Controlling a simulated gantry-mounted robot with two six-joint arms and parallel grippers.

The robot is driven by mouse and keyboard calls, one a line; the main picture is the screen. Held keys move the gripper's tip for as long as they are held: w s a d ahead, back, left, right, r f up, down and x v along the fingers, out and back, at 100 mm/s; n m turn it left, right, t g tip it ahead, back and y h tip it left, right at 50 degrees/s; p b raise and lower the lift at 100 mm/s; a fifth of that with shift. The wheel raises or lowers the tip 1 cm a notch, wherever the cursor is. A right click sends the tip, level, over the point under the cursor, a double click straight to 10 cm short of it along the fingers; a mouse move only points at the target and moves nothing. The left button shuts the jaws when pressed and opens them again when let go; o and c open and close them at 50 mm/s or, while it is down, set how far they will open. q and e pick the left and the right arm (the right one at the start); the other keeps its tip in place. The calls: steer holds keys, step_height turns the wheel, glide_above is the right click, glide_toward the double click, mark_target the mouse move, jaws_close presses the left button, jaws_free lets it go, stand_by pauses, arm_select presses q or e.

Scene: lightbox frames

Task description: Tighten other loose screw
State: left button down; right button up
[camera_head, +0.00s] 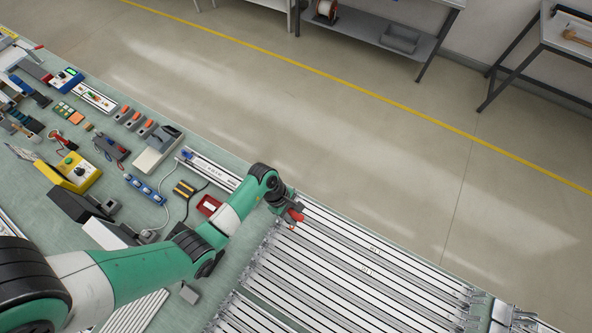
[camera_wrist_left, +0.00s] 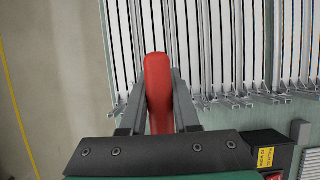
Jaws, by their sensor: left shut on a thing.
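My left gripper (camera_head: 291,213) is shut on a red-handled tool (camera_wrist_left: 157,85), likely a screwdriver, above the near end of the long white and silver frame bars. The red handle also shows at the gripper in the head view (camera_head: 296,215). In the left wrist view the handle sits between the two grey fingers (camera_wrist_left: 158,100). The lightbox frames (camera_head: 365,265) lie side by side on the bench, their ends with small metal brackets (camera_wrist_left: 240,98). The tool's tip and any loose screw are hidden or too small to tell. My right gripper is not in view.
The green bench (camera_head: 235,275) holds tools and parts on the left: a yellow control box (camera_head: 78,172), a grey device (camera_head: 158,150), a red box (camera_head: 208,206) and cables. The bench edge runs along the frames, with open floor (camera_head: 330,120) beyond.

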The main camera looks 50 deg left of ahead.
arm_select(q)
steer(key=shift+r, duration=0.1)
step_height(320, 180, down, 5)
steer(key=b, duration=0.3)
steer(key=shift+r, duration=0.15)
steer(key=shift+f, duration=0.2)
steer(key=shift+r, duration=0.1)
stand_by(1.1)
steer(key=shift+f+b, duration=0.6)
steer(key=shift+f, duration=0.5)
stand_by(0.5)
